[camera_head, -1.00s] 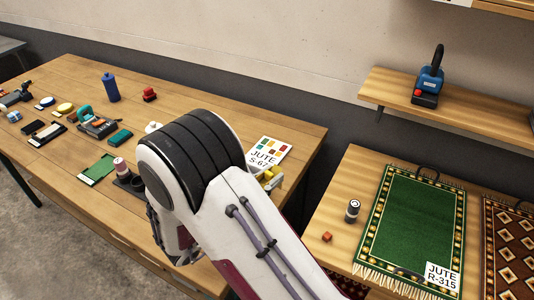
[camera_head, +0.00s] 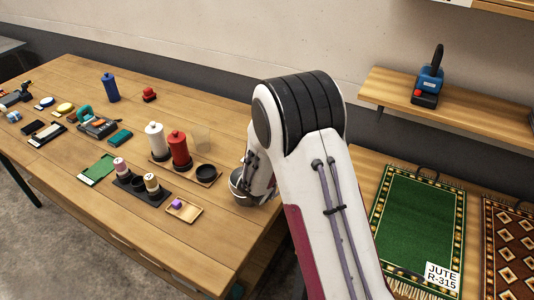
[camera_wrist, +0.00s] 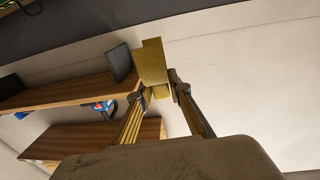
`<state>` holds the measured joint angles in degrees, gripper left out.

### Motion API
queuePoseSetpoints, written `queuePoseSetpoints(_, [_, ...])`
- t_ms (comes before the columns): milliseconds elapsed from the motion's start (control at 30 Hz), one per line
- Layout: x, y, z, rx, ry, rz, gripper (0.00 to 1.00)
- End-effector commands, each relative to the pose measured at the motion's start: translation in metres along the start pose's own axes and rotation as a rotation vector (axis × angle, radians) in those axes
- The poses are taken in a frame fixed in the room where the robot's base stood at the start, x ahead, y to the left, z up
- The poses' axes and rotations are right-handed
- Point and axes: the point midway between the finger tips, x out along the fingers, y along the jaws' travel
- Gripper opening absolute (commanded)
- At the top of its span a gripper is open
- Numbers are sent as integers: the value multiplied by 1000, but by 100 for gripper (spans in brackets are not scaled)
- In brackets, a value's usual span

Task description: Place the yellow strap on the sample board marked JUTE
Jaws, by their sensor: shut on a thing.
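In the wrist view my gripper (camera_wrist: 159,88) is shut on the yellow strap (camera_wrist: 152,60), which shows as a folded yellow piece between the fingertips. Behind it is the pale wall, with shelves to the left. In the head view the gripper and strap are hidden by my arm. How far the strap is from the board cannot be told.
At right a green rug (camera_head: 418,225) carries a label (camera_head: 441,275) reading JUTE R-315. A shelf (camera_head: 448,116) bears a blue device (camera_head: 429,82).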

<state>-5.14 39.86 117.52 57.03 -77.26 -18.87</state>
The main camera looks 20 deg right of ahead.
Motion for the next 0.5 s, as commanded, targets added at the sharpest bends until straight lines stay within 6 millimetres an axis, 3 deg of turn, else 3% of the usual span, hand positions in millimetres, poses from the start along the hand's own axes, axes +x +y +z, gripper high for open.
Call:
queuePoseSetpoints(200, [34,0,-9,2,0,-85,4])
queuePoseSetpoints(500, [66,-6,-19,1,1,-215,4])
